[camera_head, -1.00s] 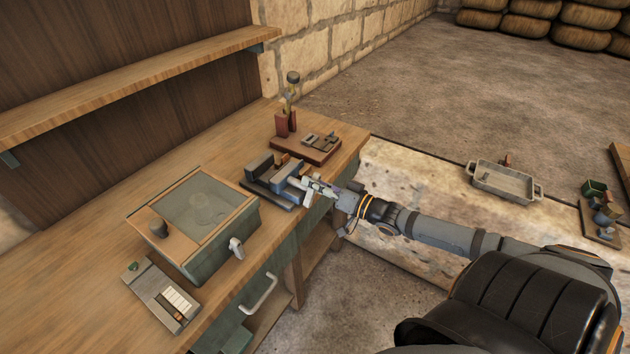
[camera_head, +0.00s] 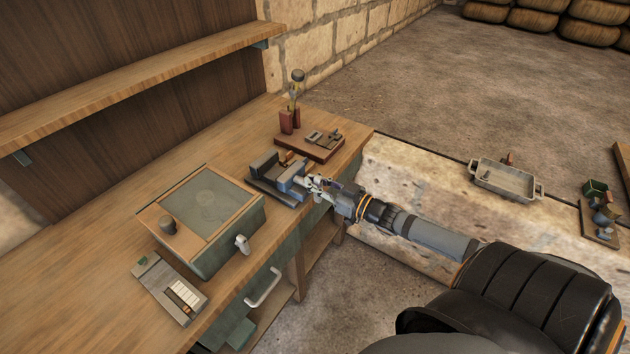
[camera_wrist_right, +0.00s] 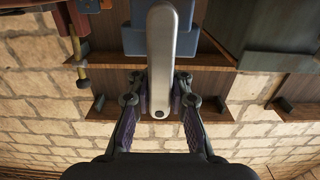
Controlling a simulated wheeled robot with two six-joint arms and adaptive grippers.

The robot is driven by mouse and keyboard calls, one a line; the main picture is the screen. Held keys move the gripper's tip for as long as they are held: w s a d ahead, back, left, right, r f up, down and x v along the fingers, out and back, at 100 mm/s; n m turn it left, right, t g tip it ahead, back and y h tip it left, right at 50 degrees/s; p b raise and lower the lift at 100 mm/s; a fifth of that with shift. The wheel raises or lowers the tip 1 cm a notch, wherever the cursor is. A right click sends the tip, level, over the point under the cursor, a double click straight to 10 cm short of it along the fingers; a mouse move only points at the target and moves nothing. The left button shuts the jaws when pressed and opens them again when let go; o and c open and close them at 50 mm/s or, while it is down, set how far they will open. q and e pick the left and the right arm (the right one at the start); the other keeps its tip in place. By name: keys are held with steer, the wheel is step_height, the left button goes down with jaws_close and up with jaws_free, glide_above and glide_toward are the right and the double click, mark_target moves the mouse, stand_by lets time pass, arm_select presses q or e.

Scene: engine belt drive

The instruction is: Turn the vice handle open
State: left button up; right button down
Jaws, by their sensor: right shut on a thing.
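The vice (camera_head: 272,173), dark grey with a blue-grey front jaw, sits at the front edge of the workbench. In the right wrist view its blue body (camera_wrist_right: 150,40) shows behind the handle. The vice handle (camera_wrist_right: 162,60) is a long pale metal bar, lying between the fingers. My right gripper (camera_head: 312,184) is at the front of the vice, shut on the handle. In the right wrist view its two fingers (camera_wrist_right: 159,100) flank the bar's lower part. My left gripper is not in view.
A green-grey box with a wooden-framed lid (camera_head: 205,215) stands left of the vice. A reddish-brown board (camera_head: 318,151) with small metal parts lies behind it. A wooden shelf (camera_head: 140,85) runs above the bench.

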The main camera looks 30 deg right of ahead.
steer(key=shift+f, duration=0.15)
steer(key=c, duration=1.5)
jaws_free()
steer(key=shift+s, duration=0.15)
